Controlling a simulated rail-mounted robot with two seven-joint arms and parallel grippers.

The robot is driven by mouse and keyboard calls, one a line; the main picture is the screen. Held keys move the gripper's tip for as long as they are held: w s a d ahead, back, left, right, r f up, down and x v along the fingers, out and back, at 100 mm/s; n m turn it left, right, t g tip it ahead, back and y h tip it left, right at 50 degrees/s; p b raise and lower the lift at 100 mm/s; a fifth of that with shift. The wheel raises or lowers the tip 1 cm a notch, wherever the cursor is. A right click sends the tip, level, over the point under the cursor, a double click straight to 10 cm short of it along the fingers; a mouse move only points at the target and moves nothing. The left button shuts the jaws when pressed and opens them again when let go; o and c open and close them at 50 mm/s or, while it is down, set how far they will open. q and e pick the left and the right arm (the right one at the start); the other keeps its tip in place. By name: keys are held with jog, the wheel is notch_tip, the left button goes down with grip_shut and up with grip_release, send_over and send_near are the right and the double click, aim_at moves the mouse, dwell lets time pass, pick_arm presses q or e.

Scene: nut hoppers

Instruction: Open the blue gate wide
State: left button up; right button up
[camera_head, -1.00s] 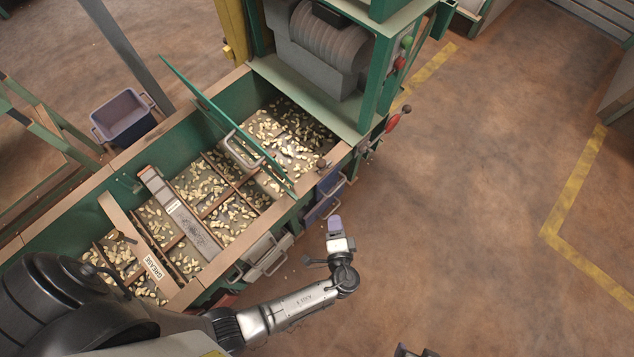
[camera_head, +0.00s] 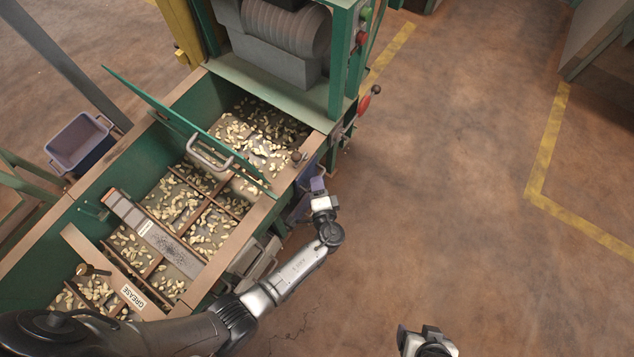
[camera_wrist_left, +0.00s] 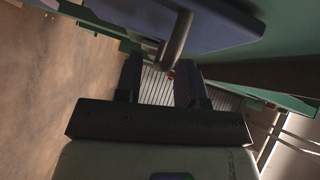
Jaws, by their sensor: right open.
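The blue gate (camera_head: 300,208) is on the near side of the green nut hopper, partly hidden by my left gripper (camera_head: 318,184) in the head view. In the left wrist view the blue gate (camera_wrist_left: 215,28) fills the top, with its bar handle (camera_wrist_left: 179,36) coming down toward the gap between the fingertips. My left gripper (camera_wrist_left: 160,75) has its fingers apart around open space; I cannot tell whether they touch the handle. My right gripper (camera_head: 425,338) is at the bottom of the head view, open, over bare floor.
The green hopper (camera_head: 95,160) holds nuts in several compartments under a raised green lid (camera_head: 150,105). Grey gates with handles (camera_head: 262,262) sit beside the blue one.

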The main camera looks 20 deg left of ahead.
pick_arm(q)
jog(key=shift+x, duration=0.95)
grip_shut()
